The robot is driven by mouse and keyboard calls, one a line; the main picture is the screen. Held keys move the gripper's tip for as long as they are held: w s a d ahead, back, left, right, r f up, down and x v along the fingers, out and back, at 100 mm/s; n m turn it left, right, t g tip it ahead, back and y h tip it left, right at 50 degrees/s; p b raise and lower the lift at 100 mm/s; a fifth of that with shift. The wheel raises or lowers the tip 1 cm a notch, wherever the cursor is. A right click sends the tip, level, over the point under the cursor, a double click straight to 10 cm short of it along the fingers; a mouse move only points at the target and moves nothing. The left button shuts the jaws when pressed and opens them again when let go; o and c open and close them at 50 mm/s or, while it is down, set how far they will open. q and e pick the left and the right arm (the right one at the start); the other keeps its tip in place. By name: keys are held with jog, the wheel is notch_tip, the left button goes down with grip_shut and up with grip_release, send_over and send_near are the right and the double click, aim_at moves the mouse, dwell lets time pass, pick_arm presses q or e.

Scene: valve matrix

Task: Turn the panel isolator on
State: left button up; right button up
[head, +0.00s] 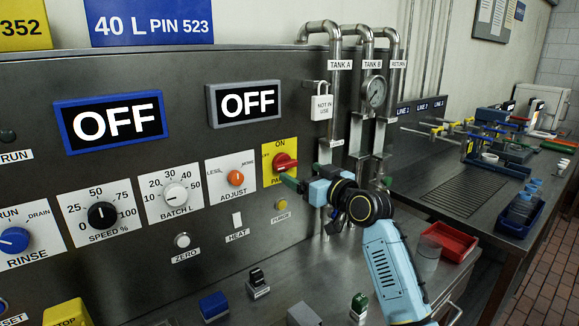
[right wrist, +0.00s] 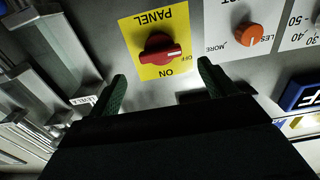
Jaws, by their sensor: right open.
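The panel isolator is a red rotary knob (head: 285,162) on a yellow plate (head: 268,151) marked ON at the top and PANEL below. In the right wrist view, upside down, the knob (right wrist: 160,52) has its bar lying roughly level, with one end toward the OFF mark. My right gripper (head: 292,183) is just in front of the plate, low and right of the knob. In the right wrist view its green fingers (right wrist: 161,80) are spread, one toward each side of the knob, with nothing between them. It appears apart from the knob. My left gripper is not in view.
An orange ADJUST knob (head: 236,178) is left of the plate. A yellow PURGE button (head: 281,204) sits below. Two displays read OFF, one blue-framed (head: 112,120), one grey-framed (head: 246,103). Pipes and a padlocked tag (head: 321,106) stand to the right.

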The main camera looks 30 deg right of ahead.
aim_at(288, 165)
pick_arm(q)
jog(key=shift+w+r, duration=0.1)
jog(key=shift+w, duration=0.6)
pick_arm(e)
jog(key=shift+w+a, duration=0.15)
jog(key=shift+w, duration=1.45)
jog(key=shift+w+a, duration=0.15)
jog(key=shift+w, duration=1.4)
jog(key=shift+c, duration=0.4)
jog(key=c, duration=0.9)
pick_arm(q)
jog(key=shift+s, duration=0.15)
